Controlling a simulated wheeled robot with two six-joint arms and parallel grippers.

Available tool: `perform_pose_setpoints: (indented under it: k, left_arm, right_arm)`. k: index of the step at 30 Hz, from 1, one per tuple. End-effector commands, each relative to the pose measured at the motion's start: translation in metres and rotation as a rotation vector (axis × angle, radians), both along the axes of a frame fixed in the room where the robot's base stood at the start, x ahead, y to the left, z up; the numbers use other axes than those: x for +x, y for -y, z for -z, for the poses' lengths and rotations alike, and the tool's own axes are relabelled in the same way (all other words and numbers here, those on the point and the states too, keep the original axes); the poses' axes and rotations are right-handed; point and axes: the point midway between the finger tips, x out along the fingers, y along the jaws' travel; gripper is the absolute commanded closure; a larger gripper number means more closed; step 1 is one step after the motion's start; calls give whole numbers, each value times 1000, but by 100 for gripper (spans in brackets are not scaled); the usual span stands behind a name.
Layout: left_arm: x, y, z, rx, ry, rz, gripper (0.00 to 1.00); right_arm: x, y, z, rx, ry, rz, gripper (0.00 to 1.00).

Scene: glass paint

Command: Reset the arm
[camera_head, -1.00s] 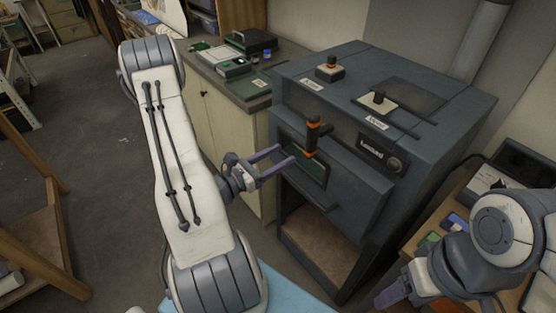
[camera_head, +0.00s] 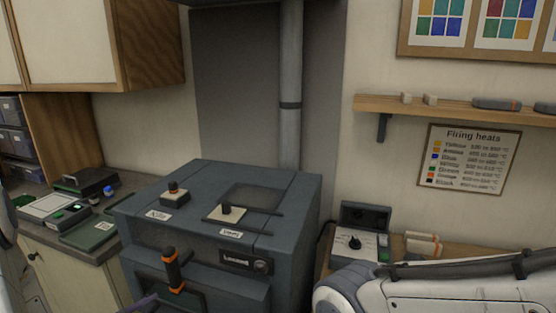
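The dark grey kiln (camera_head: 296,205) stands in the lower middle of the head view. My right arm (camera_head: 430,290) reaches across the lower right corner. Its gripper is out of view.
On the kiln top are an orange-topped switch (camera_head: 174,195) and a vent knob (camera_head: 226,211). A control box (camera_head: 357,243) stands on a side table at right. A counter with trays (camera_head: 90,232) is at left. A firing heats chart (camera_head: 468,158) hangs below a shelf (camera_head: 455,110).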

Motion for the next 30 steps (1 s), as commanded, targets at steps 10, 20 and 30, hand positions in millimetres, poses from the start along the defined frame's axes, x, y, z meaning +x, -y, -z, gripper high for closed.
perform_pose_setpoints:
  k: [10, 20, 30]
  left_arm:
    - [7, 12, -1, 1047, -242, 533, 40]
    - [-45, 78, -36, 1464, -315, 1266, 40]
    - [-121, 191, -64, 1502, -52, 1866, 40]
  right_arm:
    - [0, 0, 0, 0, 0, 0, 35]
    - [0, 0, 0, 0, 0, 0, 35]
    - [0, 0, 10, 0, 0, 0, 35]
